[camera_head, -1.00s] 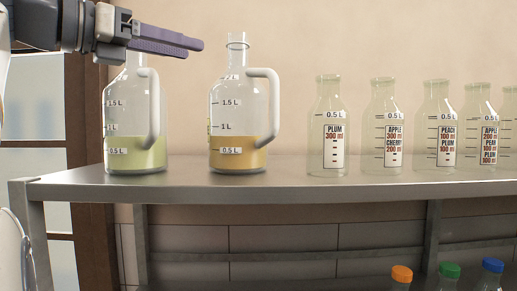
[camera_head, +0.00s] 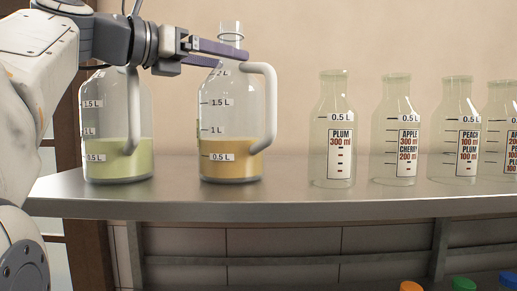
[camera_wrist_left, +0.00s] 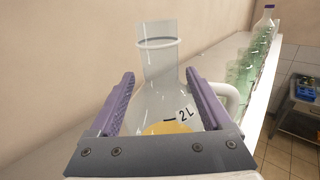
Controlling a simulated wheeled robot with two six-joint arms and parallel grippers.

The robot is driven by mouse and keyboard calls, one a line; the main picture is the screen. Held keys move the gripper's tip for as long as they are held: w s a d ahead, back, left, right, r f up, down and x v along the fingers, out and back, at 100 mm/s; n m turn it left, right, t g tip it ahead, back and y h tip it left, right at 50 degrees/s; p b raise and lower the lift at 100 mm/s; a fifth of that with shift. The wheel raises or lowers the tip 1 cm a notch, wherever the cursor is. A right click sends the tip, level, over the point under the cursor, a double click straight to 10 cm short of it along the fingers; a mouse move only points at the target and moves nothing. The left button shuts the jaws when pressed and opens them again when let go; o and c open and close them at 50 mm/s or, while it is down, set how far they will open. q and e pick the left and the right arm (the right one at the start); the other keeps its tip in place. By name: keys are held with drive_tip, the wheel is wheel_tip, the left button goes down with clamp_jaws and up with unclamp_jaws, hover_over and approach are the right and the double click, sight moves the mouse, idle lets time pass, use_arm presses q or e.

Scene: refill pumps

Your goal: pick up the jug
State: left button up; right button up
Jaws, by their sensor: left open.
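Two clear jugs with white handles stand on the metal shelf. One jug (camera_head: 105,120) holds pale green liquid; the other jug (camera_head: 225,125), to its right, holds orange-yellow liquid to a little below the 1 L mark. My left gripper (camera_head: 230,57) is open at the upper part of the orange jug, at neck height. In the left wrist view, that jug's neck (camera_wrist_left: 158,60) and shoulder with the 2L mark show between the two purple fingers, with gaps to the fingers. The jug is upright on the shelf. My right gripper is not in view.
The metal shelf (camera_head: 290,200) carries several labelled glass bottles to the right, such as the plum bottle (camera_head: 334,115) and the apple cherry bottle (camera_head: 397,110). Shelf space is clear between the orange jug and the plum bottle. Coloured caps (camera_head: 464,284) show below the shelf.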

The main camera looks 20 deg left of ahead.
use_arm(q)
drive_tip(key=shift+p+x, duration=0.35)
drive_tip(key=shift+x, duration=0.75)
drive_tip(key=shift+w+d, duration=0.25)
clamp_jaws()
drive_tip(key=shift+f, duration=0.2)
drive_tip(key=shift+r, duration=0.1)
